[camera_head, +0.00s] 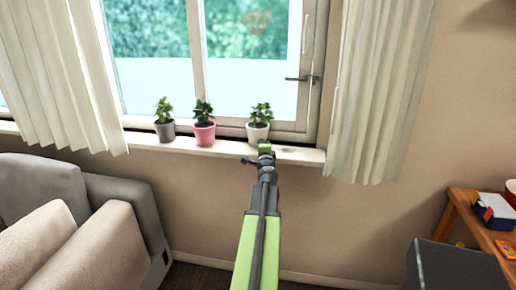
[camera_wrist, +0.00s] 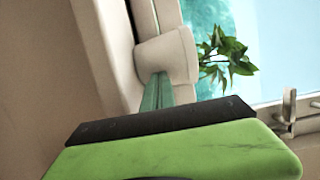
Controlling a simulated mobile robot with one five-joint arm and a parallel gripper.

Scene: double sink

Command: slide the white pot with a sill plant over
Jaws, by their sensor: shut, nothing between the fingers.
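The white pot (camera_head: 257,132) with a green sill plant (camera_head: 261,113) stands upright on the window sill (camera_head: 300,155), the rightmost of three pots. My gripper (camera_head: 264,149) is shut and empty, right at the front of the white pot's lower right side. In the wrist view the white pot (camera_wrist: 168,56) appears sideways, with its leaves (camera_wrist: 226,55) to the right. The shut fingertips (camera_wrist: 157,92) reach up to the pot's side; I cannot tell whether they touch it.
A pink pot (camera_head: 204,133) and a grey pot (camera_head: 165,131) stand to the left on the sill. The sill is bare to the right, up to the right curtain (camera_head: 380,100). The window handle (camera_head: 300,79) is above. A grey sofa (camera_head: 120,200) is at lower left.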

